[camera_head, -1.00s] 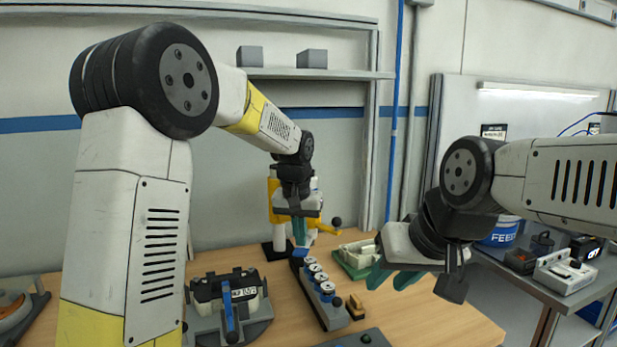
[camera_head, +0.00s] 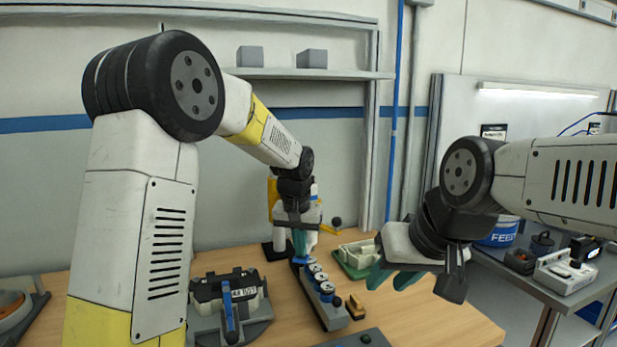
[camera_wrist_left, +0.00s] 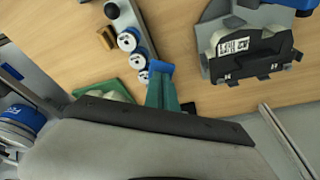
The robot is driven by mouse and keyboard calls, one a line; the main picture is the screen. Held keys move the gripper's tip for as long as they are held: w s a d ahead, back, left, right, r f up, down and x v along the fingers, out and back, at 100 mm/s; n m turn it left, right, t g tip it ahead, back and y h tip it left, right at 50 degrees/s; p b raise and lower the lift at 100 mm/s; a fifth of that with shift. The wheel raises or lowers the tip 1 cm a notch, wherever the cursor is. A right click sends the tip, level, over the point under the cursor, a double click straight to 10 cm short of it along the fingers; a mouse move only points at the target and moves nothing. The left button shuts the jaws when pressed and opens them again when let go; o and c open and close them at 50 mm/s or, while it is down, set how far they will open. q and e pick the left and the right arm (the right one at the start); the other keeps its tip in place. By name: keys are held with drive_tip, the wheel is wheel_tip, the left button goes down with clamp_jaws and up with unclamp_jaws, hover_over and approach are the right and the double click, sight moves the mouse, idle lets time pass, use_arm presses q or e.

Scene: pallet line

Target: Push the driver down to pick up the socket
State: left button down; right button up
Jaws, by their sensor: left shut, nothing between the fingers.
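Several round blue-and-white pieces, which look like sockets (camera_head: 314,268), stand in a row on a grey rail (camera_head: 333,318). My left gripper (camera_head: 299,257) is shut and empty, its teal fingers pointing down at the far end of the row. In the left wrist view its fingertips (camera_wrist_left: 160,78) are at a blue block (camera_wrist_left: 160,68) just past the last round piece (camera_wrist_left: 142,77); I cannot tell whether they touch. A yellow-orange stand (camera_head: 272,190), partly hidden behind my left gripper, may hold the driver; I cannot make the driver out. My right gripper (camera_head: 395,279) is open and empty above the table.
A black-and-white device (camera_head: 228,290) with a blue lever sits left of the rail. A green tray (camera_head: 352,268) with pale parts lies to the right. A small wooden block (camera_head: 355,307) lies beside the rail. The table's front right (camera_head: 440,318) is clear.

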use_arm(q)
drive_tip(key=shift+f, duration=1.6)
drive_tip(key=shift+s+f, duration=0.1)
drive_tip(key=shift+f, duration=0.1)
drive_tip(key=shift+r, duration=4.8)
drive_tip(key=shift+a, duration=0.1)
